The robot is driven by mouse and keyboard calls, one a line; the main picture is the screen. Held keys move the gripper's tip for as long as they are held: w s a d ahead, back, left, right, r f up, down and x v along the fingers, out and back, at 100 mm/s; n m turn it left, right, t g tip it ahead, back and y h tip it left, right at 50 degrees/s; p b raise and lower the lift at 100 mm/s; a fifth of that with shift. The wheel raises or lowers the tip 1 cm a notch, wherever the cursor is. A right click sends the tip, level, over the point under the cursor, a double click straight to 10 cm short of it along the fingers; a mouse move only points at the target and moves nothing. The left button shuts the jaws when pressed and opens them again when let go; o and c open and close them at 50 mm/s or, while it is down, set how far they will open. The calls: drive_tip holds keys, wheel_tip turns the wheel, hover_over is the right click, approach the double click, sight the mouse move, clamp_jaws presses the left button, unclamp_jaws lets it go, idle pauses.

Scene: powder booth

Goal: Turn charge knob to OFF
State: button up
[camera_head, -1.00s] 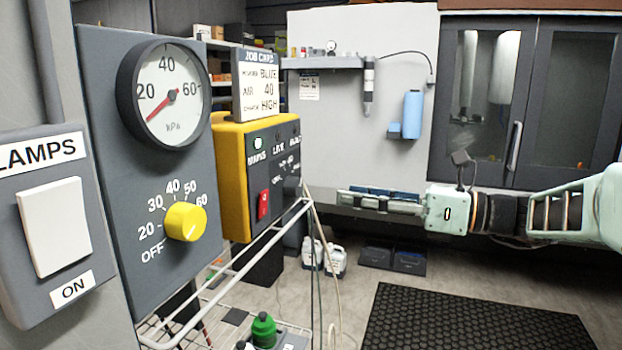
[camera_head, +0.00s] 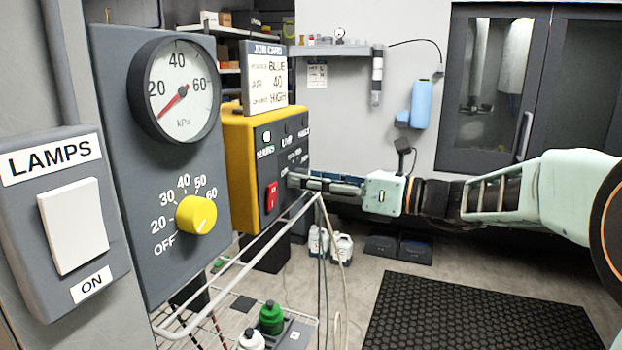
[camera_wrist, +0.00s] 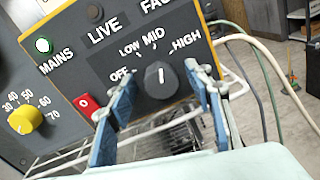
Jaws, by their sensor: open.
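The yellow control box (camera_head: 238,165) has a dark front panel. In the wrist view this panel (camera_wrist: 85,65) carries the charge knob (camera_wrist: 161,77), a dark round knob marked OFF, LOW, MID and HIGH. Its white line points up, toward MID. My gripper (camera_wrist: 163,85) is open, with one blue finger on each side of the knob in the picture. I cannot tell whether the fingers touch it. In the head view my gripper (camera_head: 294,178) reaches the right part of the panel and hides the knob.
A red switch (camera_head: 271,196) sits left of my gripper; a yellow knob (camera_head: 196,215) and gauge (camera_head: 177,90) are on the grey panel further left. A white wire rack (camera_head: 262,247) and hoses (camera_head: 345,262) lie just below. A black mat (camera_head: 470,320) covers open floor.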

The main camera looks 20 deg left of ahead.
drive_tip(key=c, duration=1.2)
drive_tip(key=shift+o, duration=0.2)
drive_tip(key=shift+f+n+b, duration=0.15)
drive_tip(key=shift+n+b, duration=0.15)
drive_tip(key=shift+b, duration=0.15)
drive_tip(key=n+b, duration=0.8)
drive_tip(key=n+g+b, duration=0.1)
drive_tip(key=n+b, duration=0.8)
drive_tip(key=shift+s+f+n+y, duration=0.1)
drive_tip(key=shift+f+n+y, duration=0.1)
drive_tip(key=shift+n+y, duration=0.15)
drive_tip(key=shift+n+b, duration=0.25)
drive_tip(key=shift+b, duration=0.15)
